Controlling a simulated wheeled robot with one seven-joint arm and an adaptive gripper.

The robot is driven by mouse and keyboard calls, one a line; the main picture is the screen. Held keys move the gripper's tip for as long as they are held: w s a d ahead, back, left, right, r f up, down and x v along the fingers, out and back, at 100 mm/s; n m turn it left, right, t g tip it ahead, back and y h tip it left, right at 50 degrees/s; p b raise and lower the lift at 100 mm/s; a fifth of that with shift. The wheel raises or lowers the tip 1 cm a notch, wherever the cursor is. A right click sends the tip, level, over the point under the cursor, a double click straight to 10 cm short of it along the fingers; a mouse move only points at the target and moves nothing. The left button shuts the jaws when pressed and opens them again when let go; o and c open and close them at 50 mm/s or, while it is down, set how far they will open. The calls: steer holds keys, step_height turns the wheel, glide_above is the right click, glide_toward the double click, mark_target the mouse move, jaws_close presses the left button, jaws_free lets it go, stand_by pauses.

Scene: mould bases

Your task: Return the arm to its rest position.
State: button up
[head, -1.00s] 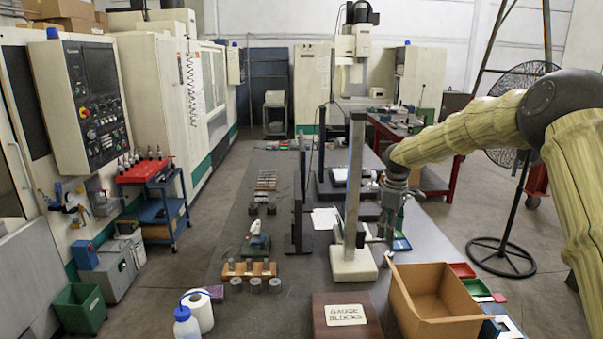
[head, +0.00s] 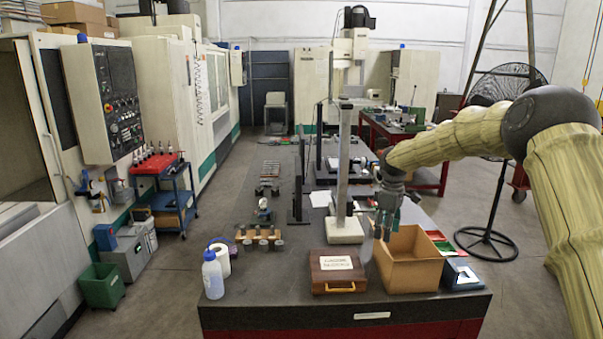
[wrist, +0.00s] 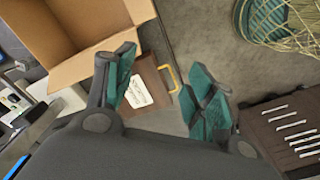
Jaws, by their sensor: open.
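My arm, in a pale yellow cover, reaches in from the right in the head view. My gripper (head: 383,226) hangs with its fingers pointing down, at the left rim of the open cardboard box (head: 408,262) as seen in the head view. In the wrist view my gripper (wrist: 160,95) has its green-padded fingers spread wide with nothing between them. The cardboard box (wrist: 75,40) is at the upper left there. The gauge block case (wrist: 148,92) shows partly behind the left finger.
A blue box (head: 461,273) stands right of the cardboard box. A fan (head: 492,150) stands at the right.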

steer(key=s+a+f+m+y+b, duration=0.1)
steer(key=s+a+f+b, duration=0.15)
steer(key=s+f, duration=0.75)
steer(key=s+a+f+m+b, duration=0.2)
steer(key=s+a+f, duration=0.15)
steer(key=f, duration=1.35)
steer(key=s+a+f+m+y+b, duration=0.1)
steer(key=s+a+f+b, duration=0.15)
steer(key=s+f, duration=0.8)
steer(key=s+f+m+b, duration=0.3)
steer(key=s+f+b, duration=0.1)
steer(key=s+f, duration=1.25)
steer(key=s+d+f+m+h+b, duration=0.1)
steer(key=s+d+m+b, duration=0.1)
steer(key=s, duration=0.9)
steer(key=s+d+f+m+h+b, duration=0.1)
steer(key=s+d+m+b, duration=0.1)
steer(key=s, duration=1)
steer(key=shift+s+d+f, duration=0.15)
steer(key=shift+d, duration=0.1)
